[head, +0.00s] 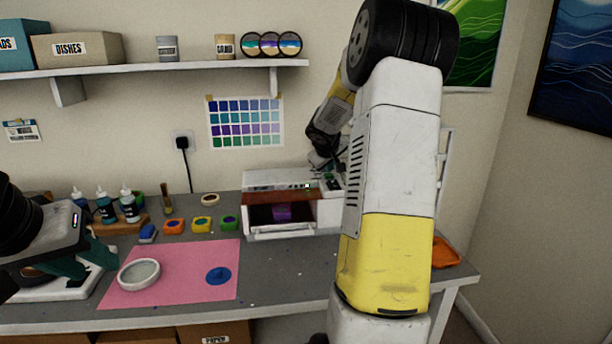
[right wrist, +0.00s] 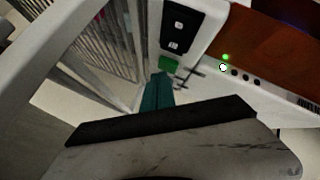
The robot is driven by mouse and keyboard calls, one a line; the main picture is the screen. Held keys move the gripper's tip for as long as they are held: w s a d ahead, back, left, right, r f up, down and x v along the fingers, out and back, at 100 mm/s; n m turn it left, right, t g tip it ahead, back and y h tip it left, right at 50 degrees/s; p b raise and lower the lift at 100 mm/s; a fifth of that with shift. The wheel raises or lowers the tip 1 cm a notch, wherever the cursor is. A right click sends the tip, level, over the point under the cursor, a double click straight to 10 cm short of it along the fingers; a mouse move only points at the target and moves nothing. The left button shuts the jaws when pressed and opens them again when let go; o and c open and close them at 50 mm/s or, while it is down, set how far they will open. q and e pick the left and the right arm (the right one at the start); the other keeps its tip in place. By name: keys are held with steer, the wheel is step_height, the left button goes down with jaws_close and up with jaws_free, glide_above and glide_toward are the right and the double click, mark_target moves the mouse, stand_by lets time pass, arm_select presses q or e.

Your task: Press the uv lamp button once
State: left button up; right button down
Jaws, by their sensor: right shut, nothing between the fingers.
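The UV lamp (head: 262,229) is a white box with a reddish-brown top, at the back of the table. A purple item (head: 283,212) shows inside its open front. My right gripper (head: 324,162) is above the lamp's right end, partly hidden by my arm. In the right wrist view, its teal fingers (right wrist: 161,78) are shut and empty. A small green light (right wrist: 225,57) is lit on the lamp. My left gripper (head: 98,256) is at the left, its opening unclear.
A pink mat (head: 190,285) bears a round white dish (head: 139,274) and a blue disc (head: 218,275). Several bottles (head: 104,205) and small colour pots (head: 201,224) stand behind it. An orange tray (head: 445,252) lies at the right. A shelf (head: 180,67) hangs above.

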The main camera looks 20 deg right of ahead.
mark_target(329, 176)
steer(key=shift+f, duration=0.4)
stand_by(0.4)
steer(key=shift+r, duration=0.85)
steer(key=shift+r, duration=2.5)
steer(key=shift+s, duration=0.1)
